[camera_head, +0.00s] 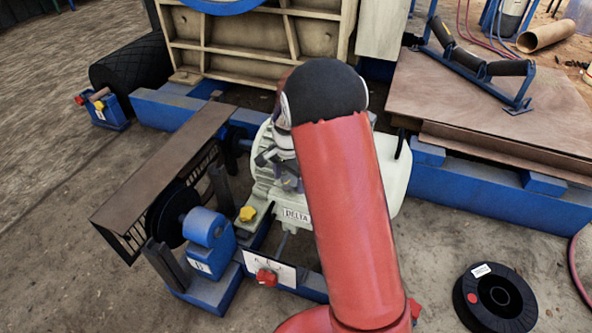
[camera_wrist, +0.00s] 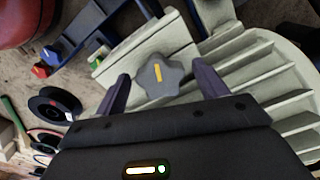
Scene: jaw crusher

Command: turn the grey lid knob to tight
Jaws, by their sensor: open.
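My gripper (camera_wrist: 161,69) is open, with one dark finger to each side of the knob and a visible gap to both. I cannot tell whether the fingertips reach down to the knob's depth. In the head view my red arm and gripper cover the area over the pale motor (camera_head: 391,165), and I cannot make out the grey knob there. No tight marking is readable.
A yellow knob (camera_head: 247,213) and a red knob (camera_head: 266,277) on a white plate stand left of my arm. A brown belt guard (camera_head: 165,160) lies further left. A black spool (camera_head: 494,298) is on the floor at right. Blue beams surround the motor.

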